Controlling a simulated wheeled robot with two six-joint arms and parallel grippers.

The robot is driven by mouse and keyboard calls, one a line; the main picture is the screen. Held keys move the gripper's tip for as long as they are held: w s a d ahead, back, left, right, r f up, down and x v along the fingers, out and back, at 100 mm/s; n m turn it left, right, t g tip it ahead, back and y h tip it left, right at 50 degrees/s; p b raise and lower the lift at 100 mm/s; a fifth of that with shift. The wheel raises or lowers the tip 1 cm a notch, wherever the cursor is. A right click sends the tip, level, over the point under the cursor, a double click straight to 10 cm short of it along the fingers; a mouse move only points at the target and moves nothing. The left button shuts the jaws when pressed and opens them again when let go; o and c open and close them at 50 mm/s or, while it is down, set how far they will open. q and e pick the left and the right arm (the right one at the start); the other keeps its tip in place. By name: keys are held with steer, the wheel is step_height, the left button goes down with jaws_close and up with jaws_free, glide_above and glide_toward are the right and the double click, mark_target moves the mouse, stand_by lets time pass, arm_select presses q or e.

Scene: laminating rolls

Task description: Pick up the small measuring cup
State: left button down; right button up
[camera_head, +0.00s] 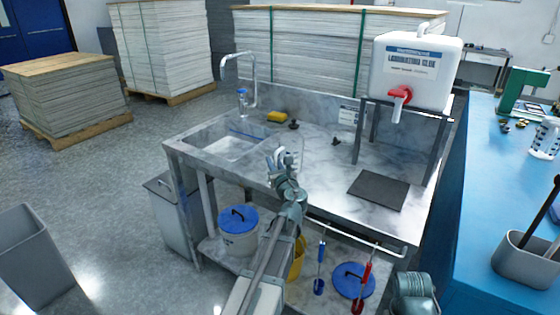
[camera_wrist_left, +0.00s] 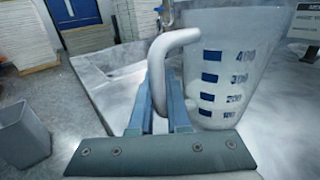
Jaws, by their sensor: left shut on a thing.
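The measuring cup (camera_wrist_left: 222,75) is clear, with blue bars and numbers up to 400, and fills the right of the left wrist view. Its pale looped handle (camera_wrist_left: 165,60) comes down between the fingers of my left gripper (camera_wrist_left: 158,112), which is shut on it. In the head view my left gripper (camera_head: 281,168) is at the front of the marble counter, right of the sink, and the cup (camera_head: 292,157) shows faintly beside it. I cannot tell whether the cup's base touches the counter.
The marble counter (camera_head: 318,175) bears a sink (camera_head: 232,147) with a tap, a yellow sponge (camera_head: 277,116), a dark mat (camera_head: 379,190) and a white glue tank (camera_head: 415,70) on a stand. A blue table (camera_head: 490,210) stands right; a grey bin (camera_head: 35,258) stands left.

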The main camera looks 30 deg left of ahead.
mark_target(275, 155)
arm_select(q)
steer(key=shift+r+p, duration=0.45)
steer(key=shift+r, duration=0.1)
step_height(275, 155, up, 3)
steer(key=p, duration=0.2)
steer(key=shift+f+p, duration=0.1)
steer(key=shift+p, duration=0.3)
steer(key=s+d, duration=0.3)
steer(key=d, duration=0.4)
steer(key=s+d+r+p, duration=0.1)
steer(key=s+d, duration=0.3)
steer(key=d, duration=0.3)
steer(key=shift+d, duration=0.2)
arm_select(e)
step_height(275, 155, up, 5)
steer(key=shift+c, duration=0.3)
